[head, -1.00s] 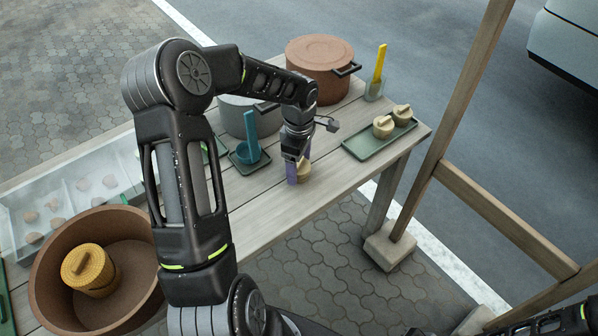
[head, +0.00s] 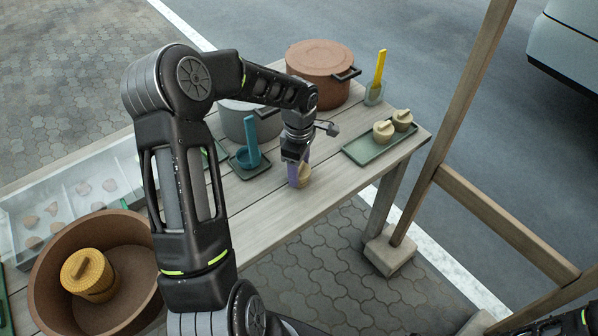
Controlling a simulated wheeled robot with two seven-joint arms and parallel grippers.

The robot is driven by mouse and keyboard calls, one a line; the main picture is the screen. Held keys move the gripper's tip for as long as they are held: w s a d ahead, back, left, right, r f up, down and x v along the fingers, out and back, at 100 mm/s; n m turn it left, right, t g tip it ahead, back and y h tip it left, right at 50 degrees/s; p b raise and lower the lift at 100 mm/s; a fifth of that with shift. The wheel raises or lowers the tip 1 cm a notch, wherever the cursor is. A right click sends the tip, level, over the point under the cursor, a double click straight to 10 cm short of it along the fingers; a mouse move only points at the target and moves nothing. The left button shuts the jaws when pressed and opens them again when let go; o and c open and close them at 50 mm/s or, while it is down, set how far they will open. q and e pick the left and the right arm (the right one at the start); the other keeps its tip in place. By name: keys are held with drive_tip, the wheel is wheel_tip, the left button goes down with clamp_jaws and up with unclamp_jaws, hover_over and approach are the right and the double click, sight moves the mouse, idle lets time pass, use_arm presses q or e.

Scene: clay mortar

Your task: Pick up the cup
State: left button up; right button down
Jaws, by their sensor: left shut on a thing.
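My left gripper (head: 300,177) reaches down to the front part of the wooden table. Its purple fingers are shut on a small beige cup (head: 305,176), which is partly hidden behind the near finger. I cannot tell whether the cup still touches the tabletop. My right gripper is not in view; only a dark bit of my right arm shows at the lower right corner.
A green tray (head: 352,153) with two beige lidded pieces lies to the right. Behind are a grey pot (head: 236,122) and a brown pot (head: 318,62). A large brown bowl (head: 45,275) is at lower left.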

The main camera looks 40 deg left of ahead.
use_arm(q)
wheel_tip(320, 180, up, 10)
drive_tip(key=shift+f+b, duration=0.1)
drive_tip(key=shift+b, duration=0.55)
drive_tip(key=w+d+m, duration=0.1)
drive_tip(key=d+m, duration=0.4)
drive_tip(key=m, duration=0.2)
drive_tip(key=w+d+f+m, duration=0.1)
drive_tip(key=d+m, duration=0.5)
drive_tip(key=w+d+m, duration=0.2)
drive_tip(key=d+m, duration=0.4)
drive_tip(key=m, duration=0.1)
drive_tip(key=shift+d+f+m, duration=0.15)
drive_tip(key=shift+f+m, duration=0.15)
